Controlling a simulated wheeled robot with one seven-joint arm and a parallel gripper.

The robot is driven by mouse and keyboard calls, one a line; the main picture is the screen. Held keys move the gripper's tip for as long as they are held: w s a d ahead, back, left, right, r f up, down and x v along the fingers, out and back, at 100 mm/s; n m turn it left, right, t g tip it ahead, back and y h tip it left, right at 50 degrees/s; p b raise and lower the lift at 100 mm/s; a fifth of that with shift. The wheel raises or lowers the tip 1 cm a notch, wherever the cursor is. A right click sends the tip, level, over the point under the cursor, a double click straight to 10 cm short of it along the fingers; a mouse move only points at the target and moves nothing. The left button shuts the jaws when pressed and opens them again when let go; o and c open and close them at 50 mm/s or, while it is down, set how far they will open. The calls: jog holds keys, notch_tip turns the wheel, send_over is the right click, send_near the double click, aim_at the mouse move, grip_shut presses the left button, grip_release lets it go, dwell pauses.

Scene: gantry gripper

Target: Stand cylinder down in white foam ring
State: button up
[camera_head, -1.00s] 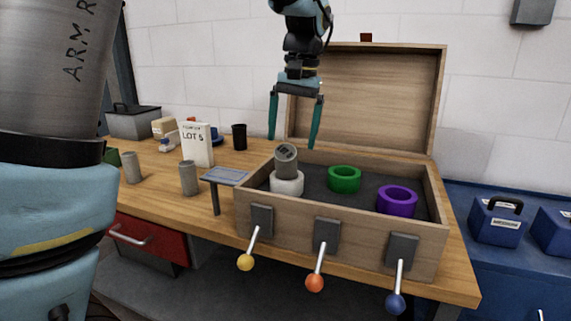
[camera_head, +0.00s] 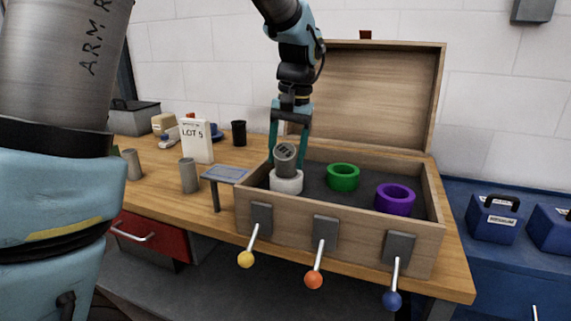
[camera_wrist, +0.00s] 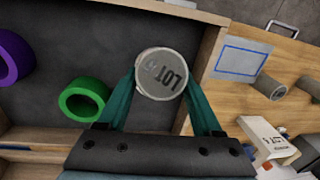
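The grey cylinder (camera_head: 285,160) sits in the white foam ring (camera_head: 287,183) in the left part of the wooden case. The cylinder's lower end is hidden inside the ring, and the ring is hidden in the wrist view.
A green ring (camera_head: 343,177) and a purple ring (camera_head: 396,198) sit to the right in the case (camera_head: 340,245). The raised lid (camera_head: 370,100) stands behind.

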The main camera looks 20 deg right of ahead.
grip_shut()
dwell(0.3)
jog(key=shift+r, duration=0.1)
